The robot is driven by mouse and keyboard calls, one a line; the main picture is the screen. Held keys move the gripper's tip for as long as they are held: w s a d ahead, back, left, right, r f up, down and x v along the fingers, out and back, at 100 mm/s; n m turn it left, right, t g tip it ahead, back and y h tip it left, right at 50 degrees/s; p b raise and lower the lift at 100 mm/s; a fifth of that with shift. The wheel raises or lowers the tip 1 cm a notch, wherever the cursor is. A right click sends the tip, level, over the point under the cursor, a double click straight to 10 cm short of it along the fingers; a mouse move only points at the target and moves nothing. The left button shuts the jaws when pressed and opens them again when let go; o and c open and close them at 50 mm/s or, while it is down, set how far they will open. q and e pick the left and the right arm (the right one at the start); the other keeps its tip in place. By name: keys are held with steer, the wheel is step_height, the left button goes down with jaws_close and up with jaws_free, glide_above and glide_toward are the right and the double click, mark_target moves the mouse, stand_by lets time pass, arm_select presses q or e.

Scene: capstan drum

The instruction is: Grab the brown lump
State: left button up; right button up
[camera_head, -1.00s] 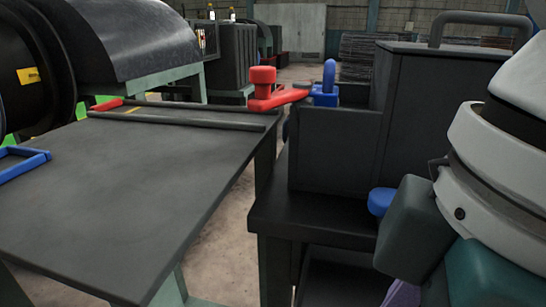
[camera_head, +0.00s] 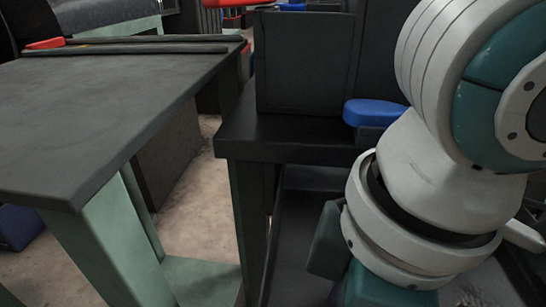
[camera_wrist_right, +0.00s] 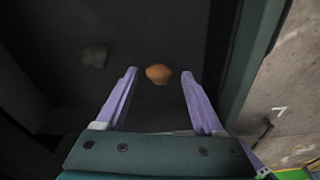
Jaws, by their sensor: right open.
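The brown lump (camera_wrist_right: 158,74) shows in the right wrist view as a small rounded orange-brown piece on a dark surface. My right gripper (camera_wrist_right: 160,85) is open, with its two purple fingers on either side of the lump in the picture. I cannot tell how far the fingertips are above it. In the head view my right arm fills the right side and reaches down beside the dark stand; its fingers and the lump are hidden there. My left gripper is not in view.
A grey lump (camera_wrist_right: 94,56) lies left of the brown one. A dark wall and greenish edge run close along the right finger. In the head view, a dark table (camera_head: 75,115) stands left and a black bench (camera_head: 290,137) with a blue part (camera_head: 374,112) stands ahead.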

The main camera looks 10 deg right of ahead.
jaws_close()
stand_by(0.5)
